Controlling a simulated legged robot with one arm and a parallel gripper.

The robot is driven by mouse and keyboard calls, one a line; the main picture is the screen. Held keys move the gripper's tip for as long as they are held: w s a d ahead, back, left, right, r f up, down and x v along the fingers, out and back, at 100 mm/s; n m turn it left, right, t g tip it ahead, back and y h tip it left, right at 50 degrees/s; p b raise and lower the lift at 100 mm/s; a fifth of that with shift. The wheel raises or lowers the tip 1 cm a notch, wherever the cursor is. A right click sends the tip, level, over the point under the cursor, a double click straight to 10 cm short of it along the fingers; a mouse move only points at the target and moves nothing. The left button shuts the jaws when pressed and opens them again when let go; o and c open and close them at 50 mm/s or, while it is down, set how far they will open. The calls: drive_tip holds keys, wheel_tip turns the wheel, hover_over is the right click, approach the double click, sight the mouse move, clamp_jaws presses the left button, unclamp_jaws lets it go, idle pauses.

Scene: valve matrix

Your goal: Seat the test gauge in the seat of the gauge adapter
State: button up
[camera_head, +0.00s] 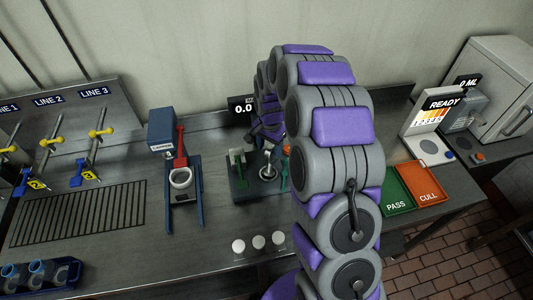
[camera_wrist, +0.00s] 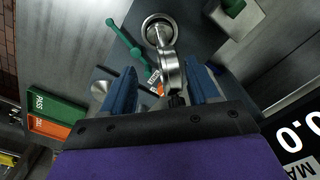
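In the wrist view a silver part with a round head seen edge-on (camera_wrist: 174,72), apparently the test gauge, lies between my gripper's (camera_wrist: 162,82) two blue fingers. The fingers stand apart, with a clear gap on the left. A dark stem shows below the head, near the palm. Beyond it is a silver ring-shaped fitting (camera_wrist: 158,28), apparently the gauge adapter's; the gauge's head overlaps it in this view, and I cannot tell whether they are joined. In the head view silver metal (camera_head: 268,173) shows on a dark stand, while my arm hides much of the gripper area.
A green lever (camera_wrist: 127,42) lies close beside the fitting. A blue clamp fixture (camera_head: 162,130) is farther left. Green PASS and orange CULL trays (camera_head: 427,183) are at right. Several white discs (camera_head: 258,242) lie in front.

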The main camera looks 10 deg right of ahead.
sight(267, 160)
wheel_tip(267, 160, up, 7)
drive_tip(key=shift+r, duration=0.2)
idle(0.6)
drive_tip(key=shift+a, duration=0.2)
